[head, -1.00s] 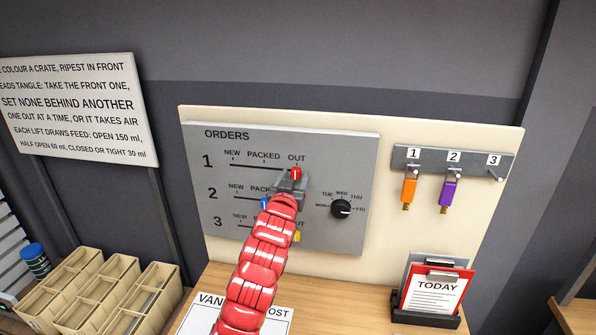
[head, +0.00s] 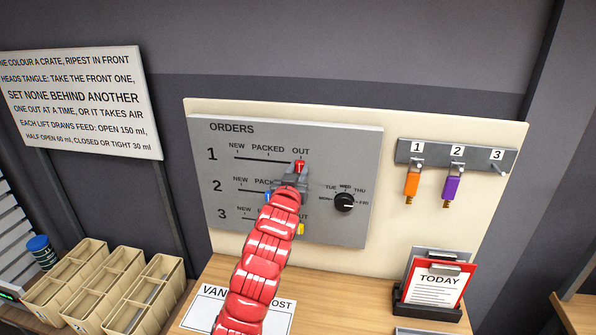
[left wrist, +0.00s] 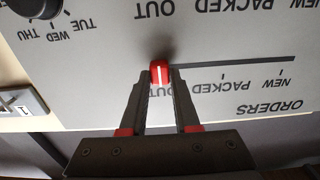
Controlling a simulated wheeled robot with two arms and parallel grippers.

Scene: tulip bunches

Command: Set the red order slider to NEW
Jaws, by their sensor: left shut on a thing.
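The red slider knob (head: 300,166) sits at the OUT end of row 1 on the grey ORDERS panel (head: 345,140). My left gripper (head: 299,172) reaches up to it and is shut on the knob. In the left wrist view, upside down, the red knob (left wrist: 160,72) is between the two fingertips (left wrist: 160,76), beside the word OUT. The row 1 slot runs from the knob towards PACKED and NEW. My left arm hides part of rows 2 and 3. My right gripper is not in view.
A blue knob (head: 268,197) and a yellow knob (head: 301,229) show beside my arm. A black day dial (head: 344,202) is on the panel's right. Tagged keys (head: 412,184) hang further right. Crates (head: 110,290) and a clipboard stand (head: 428,305) are below.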

